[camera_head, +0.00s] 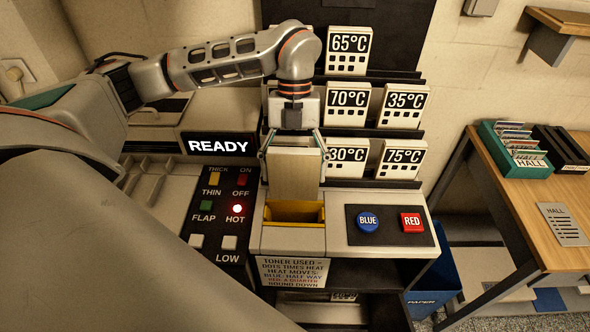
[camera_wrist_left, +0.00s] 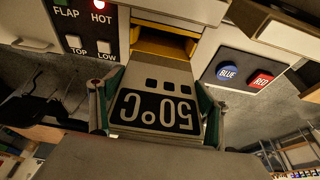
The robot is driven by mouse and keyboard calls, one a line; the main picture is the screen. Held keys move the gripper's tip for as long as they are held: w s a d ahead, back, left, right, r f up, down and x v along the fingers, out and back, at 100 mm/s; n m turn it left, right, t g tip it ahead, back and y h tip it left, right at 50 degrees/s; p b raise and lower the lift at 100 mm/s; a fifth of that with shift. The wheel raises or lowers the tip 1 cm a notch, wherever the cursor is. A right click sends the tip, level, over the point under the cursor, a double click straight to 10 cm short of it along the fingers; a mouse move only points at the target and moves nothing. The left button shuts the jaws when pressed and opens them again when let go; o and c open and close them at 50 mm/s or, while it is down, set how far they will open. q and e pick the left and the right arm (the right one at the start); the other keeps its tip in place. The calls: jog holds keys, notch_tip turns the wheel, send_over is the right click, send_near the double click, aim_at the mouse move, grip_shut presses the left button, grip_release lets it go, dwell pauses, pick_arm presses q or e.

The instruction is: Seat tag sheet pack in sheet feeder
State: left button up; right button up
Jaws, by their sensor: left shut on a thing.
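My left gripper (camera_head: 293,140) is shut on a pale beige pack (camera_head: 292,172), held upright above the front of the machine. In the left wrist view the pack (camera_wrist_left: 160,78) carries a black label reading 50°C, between the fingers of my left gripper (camera_wrist_left: 155,108). The yellow-lined feeder opening (camera_head: 294,212) lies just below the pack's lower end, and in the left wrist view the opening (camera_wrist_left: 160,45) shows just beyond it. I cannot tell whether the pack's end is inside the opening. My right gripper is not in view.
Several similar packs marked with temperatures stand on a stepped rack (camera_head: 400,132) behind. A switch panel (camera_head: 222,215) is left of the opening, and blue (camera_head: 368,222) and red (camera_head: 411,222) buttons are right. A wooden table (camera_head: 520,200) with a teal card tray (camera_head: 515,150) stands right.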

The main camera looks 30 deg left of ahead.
aim_at(294, 186)
pick_arm(q)
jog(key=shift+f, duration=0.4)
jog(key=shift+f+b, duration=0.65)
notch_tip(294, 186, down, 2)
jog(key=shift+f+b, duration=0.1)
jog(key=shift+b, duration=0.5)
jog(key=shift+f+b, duration=0.35)
jog(key=shift+f, duration=0.35)
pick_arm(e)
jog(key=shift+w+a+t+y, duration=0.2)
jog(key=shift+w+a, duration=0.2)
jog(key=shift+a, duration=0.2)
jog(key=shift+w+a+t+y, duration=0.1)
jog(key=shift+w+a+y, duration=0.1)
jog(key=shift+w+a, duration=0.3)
pick_arm(q)
jog(key=shift+w, duration=0.1)
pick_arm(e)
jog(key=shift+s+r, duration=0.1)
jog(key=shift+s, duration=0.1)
pick_arm(q)
jog(key=shift+p, duration=0.5)
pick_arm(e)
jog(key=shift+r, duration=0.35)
